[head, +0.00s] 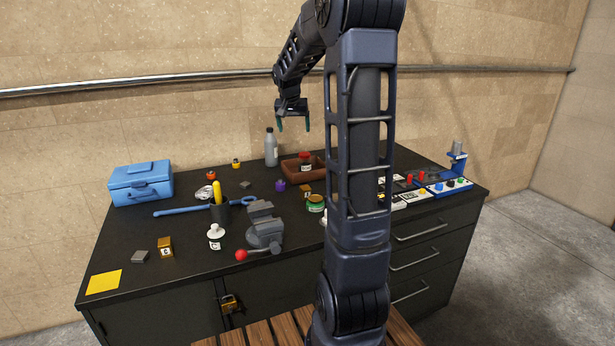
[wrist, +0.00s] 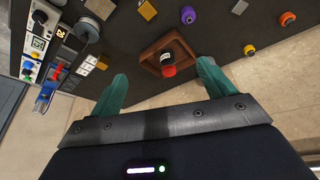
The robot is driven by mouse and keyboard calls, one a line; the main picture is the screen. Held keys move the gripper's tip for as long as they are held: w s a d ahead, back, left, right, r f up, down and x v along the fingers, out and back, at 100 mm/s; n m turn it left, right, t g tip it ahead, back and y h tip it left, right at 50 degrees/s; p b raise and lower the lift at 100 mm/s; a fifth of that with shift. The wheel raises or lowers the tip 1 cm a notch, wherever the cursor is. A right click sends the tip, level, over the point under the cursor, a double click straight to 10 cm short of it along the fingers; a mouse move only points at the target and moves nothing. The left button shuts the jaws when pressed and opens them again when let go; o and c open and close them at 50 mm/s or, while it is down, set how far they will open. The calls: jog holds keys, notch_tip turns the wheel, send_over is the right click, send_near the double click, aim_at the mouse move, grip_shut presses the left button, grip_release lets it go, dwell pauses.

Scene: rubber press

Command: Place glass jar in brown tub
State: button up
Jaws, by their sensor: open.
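The brown tub (head: 289,170) stands at the back of the dark bench, and it also shows in the wrist view (wrist: 150,53). A small jar with a red lid and a white label (head: 305,162) stands inside it; I take this for the glass jar. In the wrist view the jar (wrist: 168,69) shows its red lid within the tub's walls. My gripper (head: 294,124) is open and empty, with its green fingers apart. It is above the tub, pointing down, clear of both jar and tub.
A grey bottle (head: 271,148) stands left of the tub. A purple item (head: 280,185) and a green-lidded container (head: 315,203) are in front. A vise (head: 264,230), blue toolbox (head: 141,184) and control panels (head: 450,187) occupy the bench. A wall pipe (head: 150,80) runs behind.

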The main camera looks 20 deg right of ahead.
jog(key=s+a+r+n+y, duration=0.1)
jog(key=s+a+n, duration=0.15)
jog(key=s, duration=0.75)
jog(key=s+a+r+n, duration=0.15)
jog(key=s+a, duration=0.25)
jog(key=s, duration=0.7)
jog(key=s+a+f, duration=0.1)
jog(key=s+f, duration=0.1)
jog(key=s, duration=0.5)
jog(key=s+a+f+n+t+y, duration=0.1)
jog(key=s+a+f, duration=0.1)
jog(key=s, duration=0.6)
jog(key=shift+s+a+f+n, duration=0.2)
jog(key=shift+s+f+n, duration=0.05)
jog(key=shift+n, duration=0.05)
